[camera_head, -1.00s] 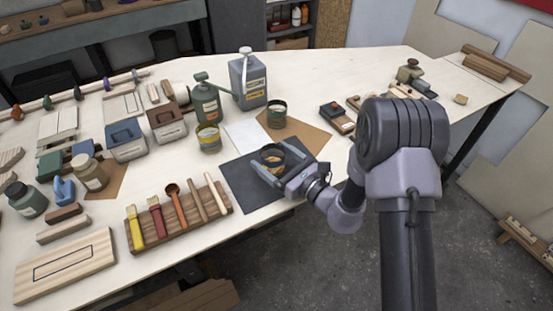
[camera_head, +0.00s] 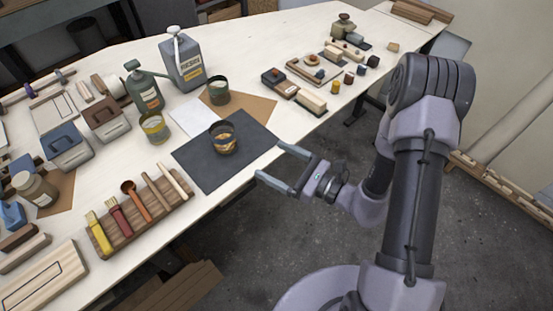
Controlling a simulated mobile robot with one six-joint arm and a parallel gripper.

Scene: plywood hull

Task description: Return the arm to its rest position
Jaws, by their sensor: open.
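My gripper (camera_head: 269,163) is open and empty, just off the front edge of the workbench. Its two grey fingers point left, toward the bench. My arm bends down to it from the right side of the view. A small dark tin with an amber band (camera_head: 223,139) stands upright on the dark grey mat (camera_head: 193,172). The tin is left of my fingertips and apart from them.
A rack of brushes and tools (camera_head: 145,221) lies along the front edge of the bench (camera_head: 330,23). Another tin (camera_head: 218,91) stands on brown paper behind the mat. Small blocks (camera_head: 311,101) lie at right. The floor (camera_head: 270,235) below my gripper is clear.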

